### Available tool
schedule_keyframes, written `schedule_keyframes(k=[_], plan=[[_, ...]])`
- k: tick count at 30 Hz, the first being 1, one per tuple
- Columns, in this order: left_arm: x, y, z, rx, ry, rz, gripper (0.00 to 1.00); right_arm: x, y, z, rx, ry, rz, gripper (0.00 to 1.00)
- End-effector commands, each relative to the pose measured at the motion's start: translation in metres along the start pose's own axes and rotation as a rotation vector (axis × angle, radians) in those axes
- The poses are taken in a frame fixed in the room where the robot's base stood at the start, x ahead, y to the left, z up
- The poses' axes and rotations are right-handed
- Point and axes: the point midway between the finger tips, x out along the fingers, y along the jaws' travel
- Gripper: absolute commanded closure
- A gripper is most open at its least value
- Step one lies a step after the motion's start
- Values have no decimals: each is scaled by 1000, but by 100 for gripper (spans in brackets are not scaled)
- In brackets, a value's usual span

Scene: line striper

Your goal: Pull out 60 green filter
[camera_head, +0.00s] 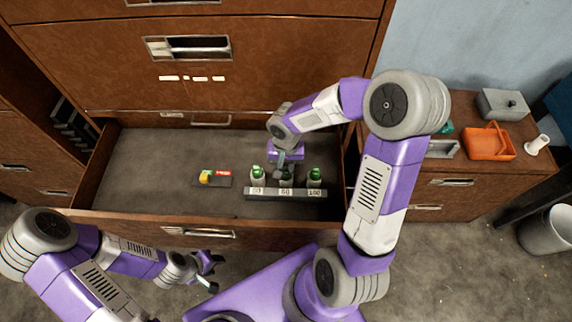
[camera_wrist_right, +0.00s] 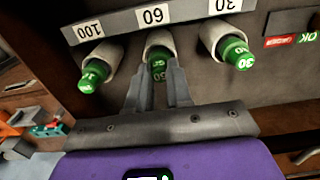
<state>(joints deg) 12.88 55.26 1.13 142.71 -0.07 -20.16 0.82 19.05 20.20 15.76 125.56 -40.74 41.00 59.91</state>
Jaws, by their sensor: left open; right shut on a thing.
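A rack with a pale label strip (camera_head: 262,195) stands in the open drawer, its labels reading 30, 60 and 100. The 60 green filter (camera_wrist_right: 158,63) sits at the mouth of the middle white holder (camera_wrist_right: 159,38). My right gripper (camera_wrist_right: 158,78) is shut on this filter from the front. In the head view my right gripper (camera_head: 280,168) reaches down over the middle slot and mostly hides the filter. The 30 green filter (camera_wrist_right: 237,54) and the 100 green filter (camera_wrist_right: 93,76) are in the holders on either side. My left gripper (camera_head: 208,272) is open and empty, outside the drawer front.
A dark plate (camera_head: 212,183) with a yellow-green piece and a red label lies left of the rack. The drawer's front wall (camera_head: 130,222) stands between my base and the rack. The drawer floor at left is clear. An orange bin (camera_head: 488,143) stands on the right cabinet.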

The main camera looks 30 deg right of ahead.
Motion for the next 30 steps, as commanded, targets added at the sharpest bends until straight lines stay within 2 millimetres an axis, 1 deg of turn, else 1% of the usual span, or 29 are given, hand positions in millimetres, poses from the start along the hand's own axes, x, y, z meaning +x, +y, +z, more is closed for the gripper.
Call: schedule_keyframes(k=[21,30], plan=[[-6,2,0,0,0,0,57,-13,0,0,0,1,0,100],[-16,6,1,0,0,0,57,-28,0,0,0,1,0,100]])
